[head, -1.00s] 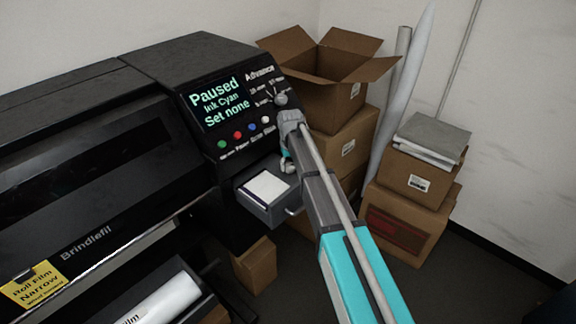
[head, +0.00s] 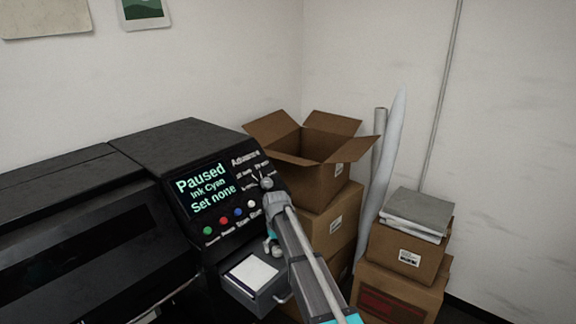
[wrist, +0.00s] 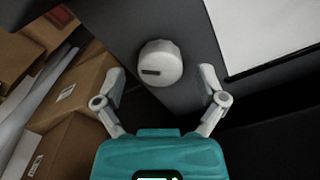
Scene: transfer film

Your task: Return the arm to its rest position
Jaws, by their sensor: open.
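My gripper (wrist: 162,88) is open in the wrist view, its two pale fingers apart. A round white knob (wrist: 160,63) with a dark slot sits on a dark grey surface just beyond the fingertips; I cannot tell whether they touch it. In the head view my arm reaches up from the lower right to the front of the black printer (head: 180,150). My gripper is mostly hidden there behind the arm, below the control panel. The printer's screen (head: 202,188) reads "Paused, Ink Cyan, Set none".
A grey drawer (head: 268,297) with a white sheet juts out below the panel. Stacked cardboard boxes (head: 330,225), the top one open, stand right of the printer. More boxes (head: 405,250) and pale rolls (head: 385,165) stand farther right. Pictures hang on the wall at upper left.

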